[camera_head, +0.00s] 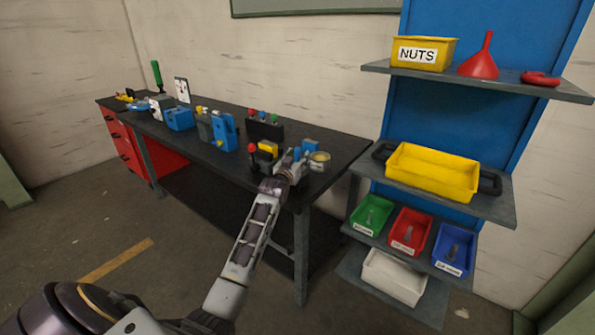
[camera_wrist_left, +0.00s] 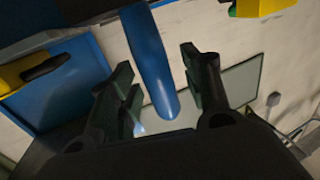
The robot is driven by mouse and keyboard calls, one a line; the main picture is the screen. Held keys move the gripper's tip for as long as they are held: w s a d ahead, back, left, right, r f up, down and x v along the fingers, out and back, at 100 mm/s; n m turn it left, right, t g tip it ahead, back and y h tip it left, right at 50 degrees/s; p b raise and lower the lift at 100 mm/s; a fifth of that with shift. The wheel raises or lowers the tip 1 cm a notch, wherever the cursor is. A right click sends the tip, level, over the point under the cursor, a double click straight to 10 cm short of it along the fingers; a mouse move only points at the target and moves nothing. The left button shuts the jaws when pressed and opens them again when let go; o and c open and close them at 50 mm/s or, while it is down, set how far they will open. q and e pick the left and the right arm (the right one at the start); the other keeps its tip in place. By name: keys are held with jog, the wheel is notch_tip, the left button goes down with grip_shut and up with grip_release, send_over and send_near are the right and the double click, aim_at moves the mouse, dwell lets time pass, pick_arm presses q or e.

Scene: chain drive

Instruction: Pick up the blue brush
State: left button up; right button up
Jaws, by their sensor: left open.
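The blue brush shows in the left wrist view as a smooth, rounded blue handle (camera_wrist_left: 148,58), coming down from the top edge between the fingers. Its other end is outside that view. My left gripper (camera_wrist_left: 157,85) is open, with one dark green finger on each side of the handle; a gap shows on the right side. In the head view my left gripper (camera_head: 292,163) is over the right end of the workbench. A small blue piece (camera_head: 309,147) shows just behind it, and I cannot tell whether it is the brush. My right gripper is not in view.
The dark workbench (camera_head: 338,150) carries several blue, yellow and black fixtures left of my gripper. A shelf unit (camera_head: 487,205) stands to the right, with a yellow NUTS bin (camera_head: 440,50), a red funnel (camera_head: 481,62), a yellow tray (camera_head: 432,172) and small coloured bins. Open floor lies in front.

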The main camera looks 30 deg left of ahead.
pick_arm(q)
jog(key=shift+c, duration=0.5)
grip_shut()
jog(key=shift+r, duration=0.1)
jog(key=shift+r, duration=0.45)
notch_tip(320, 180, up, 8)
jog(key=shift+f+p, duration=0.1)
jog(key=shift+p, duration=0.35)
jog(key=shift+r, duration=0.6)
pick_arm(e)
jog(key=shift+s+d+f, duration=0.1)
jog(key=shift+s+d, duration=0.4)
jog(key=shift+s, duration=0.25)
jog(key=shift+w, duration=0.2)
